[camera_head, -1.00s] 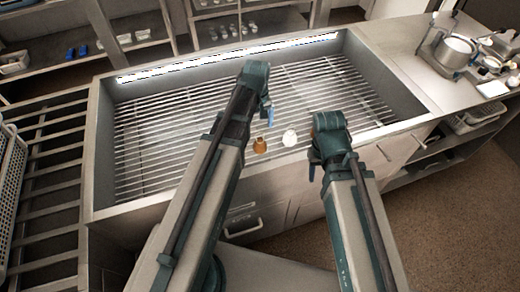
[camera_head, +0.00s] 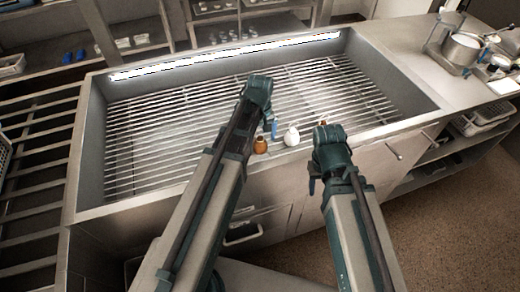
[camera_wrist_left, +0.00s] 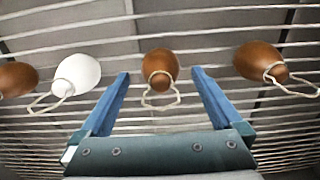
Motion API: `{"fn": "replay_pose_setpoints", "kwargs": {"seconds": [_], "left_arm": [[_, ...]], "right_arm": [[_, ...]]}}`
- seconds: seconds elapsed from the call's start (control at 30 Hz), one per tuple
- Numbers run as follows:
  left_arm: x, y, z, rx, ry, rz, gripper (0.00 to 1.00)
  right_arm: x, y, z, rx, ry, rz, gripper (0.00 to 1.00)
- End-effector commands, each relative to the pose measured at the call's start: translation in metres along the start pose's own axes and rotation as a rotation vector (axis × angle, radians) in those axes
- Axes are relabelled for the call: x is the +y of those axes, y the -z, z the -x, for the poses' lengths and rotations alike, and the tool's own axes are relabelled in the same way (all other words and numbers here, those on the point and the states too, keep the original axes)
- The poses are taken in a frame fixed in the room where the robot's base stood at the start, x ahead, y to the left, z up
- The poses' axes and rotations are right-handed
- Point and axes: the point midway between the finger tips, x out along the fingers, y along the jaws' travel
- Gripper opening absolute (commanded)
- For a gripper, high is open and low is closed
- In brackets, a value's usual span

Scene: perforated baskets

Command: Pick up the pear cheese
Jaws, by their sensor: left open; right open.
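Pear-shaped cheeses with string loops lie on the slatted metal rack. In the left wrist view a brown pear cheese (camera_wrist_left: 159,66) sits midway between my open left gripper's fingers (camera_wrist_left: 161,78), just beyond their tips. A white pear cheese (camera_wrist_left: 78,74) is to its left, with another brown one (camera_wrist_left: 14,78) at the left edge. A further brown one (camera_wrist_left: 259,61) is to the right. The head view shows a brown cheese (camera_head: 261,145) and a white one (camera_head: 292,136) beside my left gripper (camera_head: 273,128). My right gripper (camera_head: 313,184) is open at the counter's front, partly hidden.
The rack (camera_head: 190,130) lies inside a metal basin with raised walls (camera_head: 92,150). A pot (camera_head: 460,50) and other kitchenware stand on the counter at right. Cabinet drawers (camera_head: 242,231) are below the front edge. The rack's far part is clear.

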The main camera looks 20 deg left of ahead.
Motion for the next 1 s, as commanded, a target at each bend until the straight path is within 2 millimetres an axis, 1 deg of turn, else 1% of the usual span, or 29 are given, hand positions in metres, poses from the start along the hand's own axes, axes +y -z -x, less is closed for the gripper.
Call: {"fn": "replay_pose_setpoints", "kwargs": {"seconds": [0.03, 0.1, 0.37, 0.4, 0.47, 0.6, 0.87, 0.9, 0.93, 1.0], "left_arm": [[-0.0004, 0.0002, -0.0129, 0.0, 0.0, 0.0, 1.0], [-0.0005, 0.0002, -0.0176, 0.0, 0.0, 0.0, 1.0], [-0.0006, 0.0003, -0.0167, 0.0, 0.0, 0.0, 1.0], [-0.0006, 0.0003, -0.0166, 0.0, 0.0, 0.0, 0.98], [-0.0006, 0.0003, -0.0166, 0.0, 0.0, 0.0, 0.87], [-0.0006, 0.0003, -0.0166, 0.0, 0.0, 0.0, 0.62], [-0.0006, 0.0003, -0.0167, 0.0, 0.0, 0.0, 0.15], [-0.0006, 0.0003, -0.0167, 0.0, 0.0, 0.0, 0.08], [-0.0006, 0.0003, -0.0167, 0.0, 0.0, 0.0, 0.04], [-0.0006, 0.0004, -0.0166, 0.0, 0.0, 0.0, 0.04]], "right_arm": [[-0.0012, 0.0008, -0.0128, 0.0, 0.0, 0.0, 0.5], [-0.0017, 0.001, -0.0174, 0.0, 0.0, 0.0, 0.5], [-0.0016, 0.001, -0.0166, 0.0, 0.0, 0.0, 0.5], [-0.0016, 0.001, -0.0165, 0.0, 0.0, 0.0, 0.5], [-0.0016, 0.001, -0.0165, 0.0, 0.0, 0.0, 0.5], [-0.0016, 0.001, -0.0165, 0.0, 0.0, 0.0, 0.5], [-0.0016, 0.001, -0.0166, 0.0, 0.0, 0.0, 0.5], [-0.0016, 0.001, -0.0166, 0.0, 0.0, 0.0, 0.5], [-0.0016, 0.001, -0.0166, 0.0, 0.0, 0.0, 0.5], [-0.0016, 0.001, -0.0165, 0.0, 0.0, 0.0, 0.5]]}}
